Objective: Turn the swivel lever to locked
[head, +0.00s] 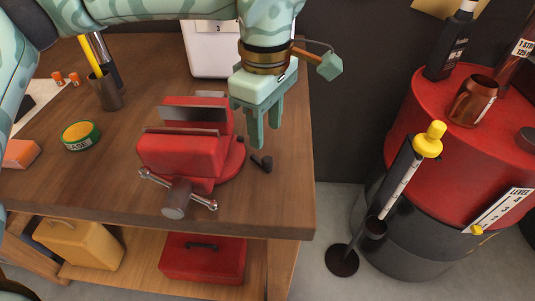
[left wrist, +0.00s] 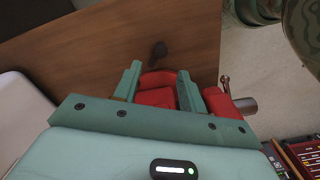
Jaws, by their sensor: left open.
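A red bench vise (head: 190,150) sits on the wooden workbench, with grey jaws and a front screw handle. A short black lever (head: 262,162) sticks out at the right of its round red base; I take it to be the swivel lever. My left gripper (head: 258,128) is open and empty, pointing down above and behind the lever, apart from it. In the left wrist view, the lever (left wrist: 159,50) shows as a dark knob just beyond the open fingers (left wrist: 159,72), with the red vise base between and below them. My right gripper is not in view.
The workbench (head: 285,200) ends just right of the lever. A pencil cup (head: 107,92) and a green-rimmed tin (head: 80,136) stand left of the vise. A white box (head: 212,55) is behind. A red drum (head: 460,160) stands beyond a floor gap at right.

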